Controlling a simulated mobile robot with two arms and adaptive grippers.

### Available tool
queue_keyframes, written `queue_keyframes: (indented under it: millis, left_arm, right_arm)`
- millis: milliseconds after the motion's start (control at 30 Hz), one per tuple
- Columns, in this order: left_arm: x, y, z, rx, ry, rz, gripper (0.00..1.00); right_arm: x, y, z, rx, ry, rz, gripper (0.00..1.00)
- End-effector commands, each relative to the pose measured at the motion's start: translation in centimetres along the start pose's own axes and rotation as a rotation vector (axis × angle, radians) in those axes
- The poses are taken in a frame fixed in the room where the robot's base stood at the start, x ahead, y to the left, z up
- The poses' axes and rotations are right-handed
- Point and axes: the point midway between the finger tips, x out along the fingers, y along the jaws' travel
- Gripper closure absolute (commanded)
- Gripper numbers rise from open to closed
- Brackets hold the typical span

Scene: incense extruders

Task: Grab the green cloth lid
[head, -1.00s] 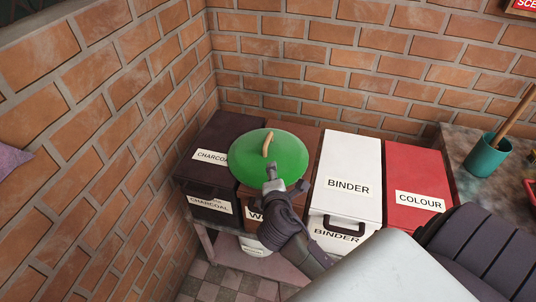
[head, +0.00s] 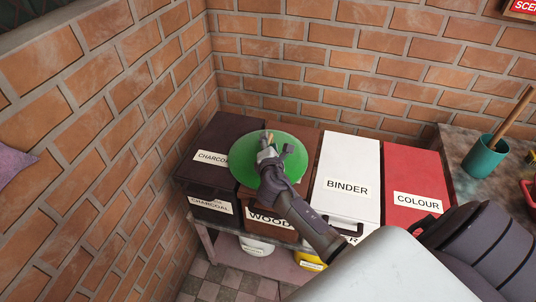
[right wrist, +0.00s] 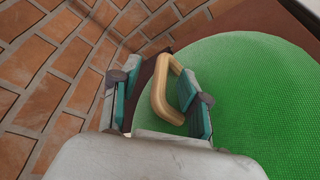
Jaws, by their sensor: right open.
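The green cloth lid (head: 293,150) is a round green disc with a tan loop handle (head: 268,137), lying on top of the brown wood box (head: 308,160). In the right wrist view the lid (right wrist: 265,100) fills the right side and its handle (right wrist: 160,92) stands up from it. My right gripper (head: 268,152) is over the lid at the handle. In the right wrist view the right gripper (right wrist: 157,105) is open, with one teal-padded finger on each side of the handle. The handle appears between the fingers, and whether they touch it is unclear. My left gripper is not in view.
A dark charcoal box (head: 213,150) stands left of the lid. A white binder box (head: 350,165) and a red colour box (head: 411,180) stand to the right. Brick walls are close behind and to the left. A teal cup (head: 485,157) stands on the counter at right.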

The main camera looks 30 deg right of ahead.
Motion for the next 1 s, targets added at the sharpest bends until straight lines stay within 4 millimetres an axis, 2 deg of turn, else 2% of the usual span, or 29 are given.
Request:
queue_keyframes:
  millis: [100, 200, 467, 733, 1000]
  left_arm:
    - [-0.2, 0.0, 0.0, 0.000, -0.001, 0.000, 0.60]
    - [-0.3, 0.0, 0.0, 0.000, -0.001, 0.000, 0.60]
    - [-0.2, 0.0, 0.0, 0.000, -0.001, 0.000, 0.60]
    - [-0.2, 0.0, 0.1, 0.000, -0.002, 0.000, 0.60]
    - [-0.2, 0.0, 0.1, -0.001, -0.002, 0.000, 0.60]
  right_arm:
    - [1.7, -0.1, 0.1, 0.001, -0.001, -0.001, 0.54]
    - [2.5, -0.1, 0.1, 0.000, -0.001, -0.001, 0.54]
    - [2.6, -0.1, 0.1, 0.001, 0.000, 0.000, 0.54]
    - [2.6, -0.1, 0.1, 0.001, 0.000, -0.001, 0.99]
    - [2.6, -0.1, 0.1, 0.001, 0.000, 0.000, 1.00]
